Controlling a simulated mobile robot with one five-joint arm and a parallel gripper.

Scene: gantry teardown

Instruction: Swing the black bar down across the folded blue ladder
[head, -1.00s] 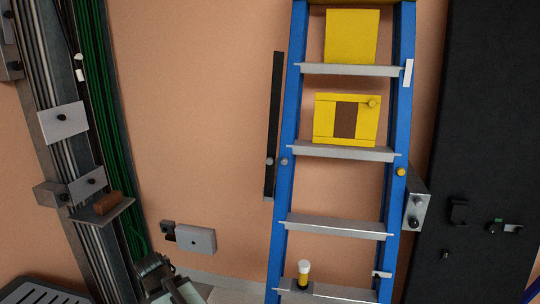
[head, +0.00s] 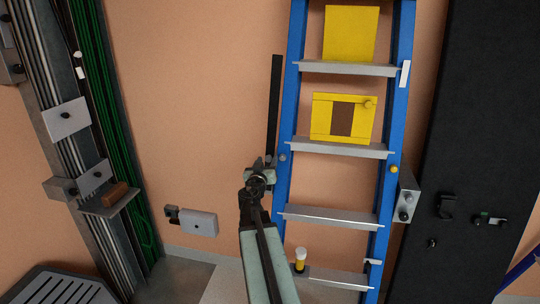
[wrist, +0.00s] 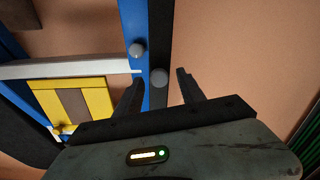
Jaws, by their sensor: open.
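The black bar (head: 275,105) stands upright against the wall, just left of the folded blue ladder (head: 297,110), and is not across it. My gripper (head: 260,167) is at the bar's lower part and hides its lower end in the head view. In the wrist view my gripper (wrist: 159,76) is open. A grey round knob (wrist: 159,77) on the black bar (wrist: 161,40) appears between the fingertips; I cannot tell if they touch it. A second grey knob (wrist: 138,50) sits on the blue ladder rail (wrist: 133,20) beside the bar.
Yellow panels (head: 350,35) show behind the ladder rungs. A grey bracket (head: 406,195) is at the ladder's right. A black panel (head: 480,120) stands right. A rail column with green cables (head: 105,110) stands left.

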